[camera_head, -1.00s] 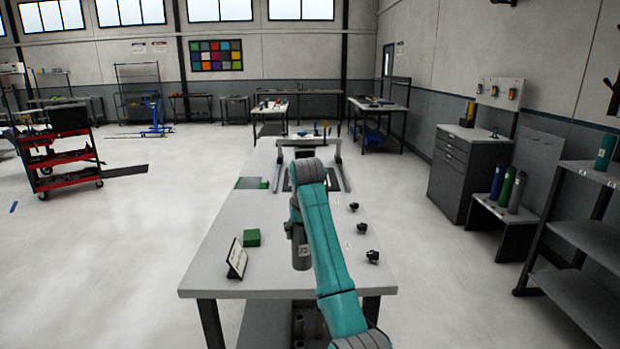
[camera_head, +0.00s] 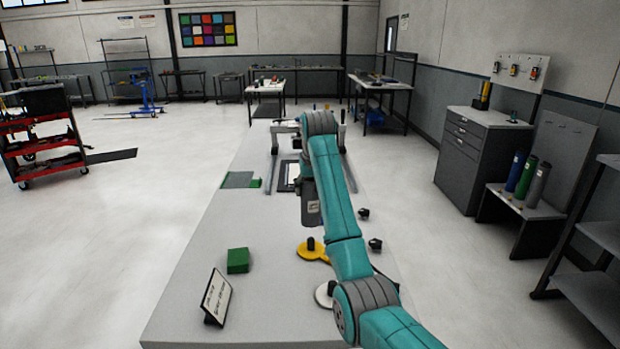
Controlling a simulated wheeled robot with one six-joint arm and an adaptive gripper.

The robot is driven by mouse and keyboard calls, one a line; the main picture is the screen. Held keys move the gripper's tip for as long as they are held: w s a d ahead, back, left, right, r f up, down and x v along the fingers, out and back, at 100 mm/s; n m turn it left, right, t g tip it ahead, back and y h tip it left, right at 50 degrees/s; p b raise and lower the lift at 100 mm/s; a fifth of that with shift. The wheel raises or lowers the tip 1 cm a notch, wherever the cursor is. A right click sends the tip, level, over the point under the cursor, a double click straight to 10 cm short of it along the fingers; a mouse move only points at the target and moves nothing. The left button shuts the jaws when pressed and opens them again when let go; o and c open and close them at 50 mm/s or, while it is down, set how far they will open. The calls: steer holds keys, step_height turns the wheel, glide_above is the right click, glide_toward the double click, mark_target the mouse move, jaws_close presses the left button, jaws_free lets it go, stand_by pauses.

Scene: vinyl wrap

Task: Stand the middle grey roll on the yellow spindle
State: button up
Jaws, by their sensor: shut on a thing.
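The roll's lower end shows just above the spindle post in the picture; I cannot tell the gap in depth. The fingers are hard to tell from the roll. My arm hides the right side of the spindle area.
A white disc (camera_head: 322,295) lies partly behind my arm. A green block (camera_head: 238,260) and a tilted sign (camera_head: 216,298) stand at left. Blue, green and grey rolls stand on a side bench (camera_head: 525,208). A frame with rails crosses the table farther back.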

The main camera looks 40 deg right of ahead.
mark_target(313, 199)
steer(key=shift+w+d+f, duration=0.1)
steer(key=shift+f, duration=1.3)
steer(key=shift+w+d+f, duration=0.1)
steer(key=shift+f, duration=1.35)
steer(key=shift+f, duration=2.4)
steer(key=o, duration=1.5)
steer(key=shift+c, duration=0.2)
steer(key=v, duration=0.7)
steer(key=shift+r, duration=0.3)
